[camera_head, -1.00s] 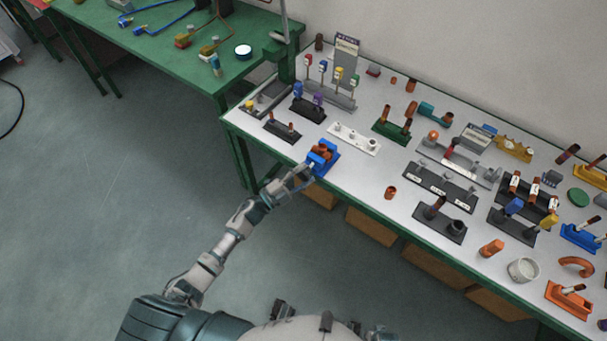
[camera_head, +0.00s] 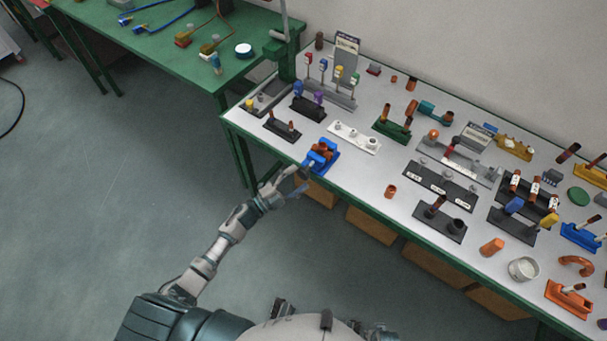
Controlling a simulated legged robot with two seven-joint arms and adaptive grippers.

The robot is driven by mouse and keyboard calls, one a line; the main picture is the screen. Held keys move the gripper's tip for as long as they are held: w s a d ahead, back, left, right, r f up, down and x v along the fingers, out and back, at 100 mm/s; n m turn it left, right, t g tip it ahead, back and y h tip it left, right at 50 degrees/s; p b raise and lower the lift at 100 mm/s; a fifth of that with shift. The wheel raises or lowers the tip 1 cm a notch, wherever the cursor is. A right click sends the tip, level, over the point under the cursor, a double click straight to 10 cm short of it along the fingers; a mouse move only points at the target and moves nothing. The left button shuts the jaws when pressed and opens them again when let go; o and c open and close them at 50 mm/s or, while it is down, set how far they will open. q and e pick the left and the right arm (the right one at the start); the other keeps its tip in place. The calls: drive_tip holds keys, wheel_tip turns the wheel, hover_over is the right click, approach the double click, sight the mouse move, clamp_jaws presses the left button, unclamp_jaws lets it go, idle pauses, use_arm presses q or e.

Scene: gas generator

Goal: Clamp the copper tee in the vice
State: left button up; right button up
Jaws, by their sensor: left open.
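The blue vice (camera_head: 331,161) stands at the front edge of the white bench, left of the middle. The copper tee (camera_head: 321,151) sits in the vice between its jaws. How tightly the jaws press on it cannot be told at this size. My left gripper (camera_head: 299,182) is open and empty, just off the bench edge, in front of and to the lower left of the vice. It is apart from the tee.
The white bench (camera_head: 372,190) holds a white rack (camera_head: 354,138) and a black rack (camera_head: 282,129) near the vice. A small copper fitting (camera_head: 390,191) lies to the right. The floor (camera_head: 120,180) left of my arm is clear.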

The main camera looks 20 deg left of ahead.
use_arm(q)
drive_tip(key=v, duration=0.9)
drive_tip(key=shift+f, duration=0.2)
drive_tip(key=shift+s+a, duration=0.1)
drive_tip(key=shift+a, duration=0.05)
drive_tip(key=s+a+f+n+g+y, duration=0.1)
drive_tip(key=s+a+f+n+y, duration=0.1)
drive_tip(key=f+n+y, duration=0.6)
drive_tip(key=s+a+f+n+g+y, duration=0.1)
drive_tip(key=s+a+f+n+y, duration=0.2)
drive_tip(key=f, duration=0.9)
drive_tip(key=s+d+f+n+g, duration=0.3)
drive_tip(key=s+f+g, duration=0.3)
drive_tip(key=s, duration=0.6)
drive_tip(key=s+d+f+n+g+y+p, duration=0.1)
drive_tip(key=s+d+f+n+g, duration=0.2)
drive_tip(key=s+f+g, duration=0.3)
drive_tip(key=s+d+f, duration=0.1)
drive_tip(key=s+f, duration=0.3)
drive_tip(key=s, duration=0.2)
drive_tip(key=shift+s+f+n+y, duration=0.2)
drive_tip(key=shift+s+n+y, duration=0.1)
drive_tip(key=shift+n, duration=0.1)
use_arm(e)
drive_tip(key=shift+s+d+f, duration=0.15)
drive_tip(key=shift+s+f, duration=0.75)
drive_tip(key=shift+f, duration=0.3)
